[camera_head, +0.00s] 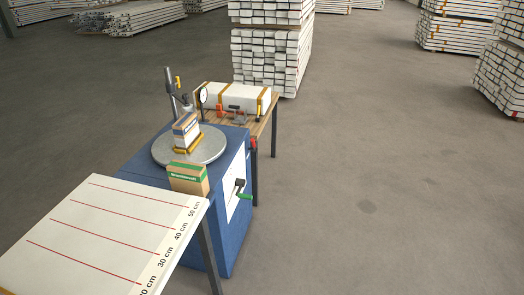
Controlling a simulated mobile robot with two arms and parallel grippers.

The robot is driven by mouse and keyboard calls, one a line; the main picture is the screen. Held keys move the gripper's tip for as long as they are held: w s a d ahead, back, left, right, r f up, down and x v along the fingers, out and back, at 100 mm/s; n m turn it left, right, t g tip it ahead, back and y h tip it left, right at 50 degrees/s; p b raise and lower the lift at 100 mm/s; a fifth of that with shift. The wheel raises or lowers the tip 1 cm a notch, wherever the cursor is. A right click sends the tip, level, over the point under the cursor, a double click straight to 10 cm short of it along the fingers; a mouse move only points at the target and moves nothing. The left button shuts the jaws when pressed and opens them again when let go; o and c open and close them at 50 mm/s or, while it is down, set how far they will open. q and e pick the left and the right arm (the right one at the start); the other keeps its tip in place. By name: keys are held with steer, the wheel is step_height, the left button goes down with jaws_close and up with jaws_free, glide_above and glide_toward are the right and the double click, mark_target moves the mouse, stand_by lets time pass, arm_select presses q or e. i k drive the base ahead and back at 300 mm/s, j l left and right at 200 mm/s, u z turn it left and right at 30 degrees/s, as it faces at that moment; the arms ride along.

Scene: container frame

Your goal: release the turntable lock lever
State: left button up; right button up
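A round grey turntable (215,150) sits on top of a blue cabinet (233,247). A white, blue and brown box (186,130) stands on it, in a yellow-orange holder (188,145). On the cabinet's right side, a black crank-like lever with a green handle (244,196) sticks out from a white panel (233,203). A small red part (253,142) shows near the cabinet's upper right edge. I cannot tell which of these is the lock lever, or its lock state. Neither of my grippers is in view.
A brown box with a green band (187,179) stands in front of the turntable. A white table with red lines and centimetre marks (85,235) is at front left. A wooden table (262,128) with a strapped white package (235,97) stands behind. Floor at right is clear.

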mark_target(254, 149)
steer(key=i, duration=0.35)
steer(key=i+l+z, duration=0.1)
steer(key=i+l, duration=0.15)
steer(key=i, duration=0.2)
steer(key=i+l, duration=0.2)
steer(key=i, duration=0.25)
steer(key=i+l+z, duration=0.15)
steer(key=i, duration=0.3)
steer(key=i+l+z, duration=0.1)
steer(key=i+l, duration=0.15)
steer(key=i, duration=0.2)
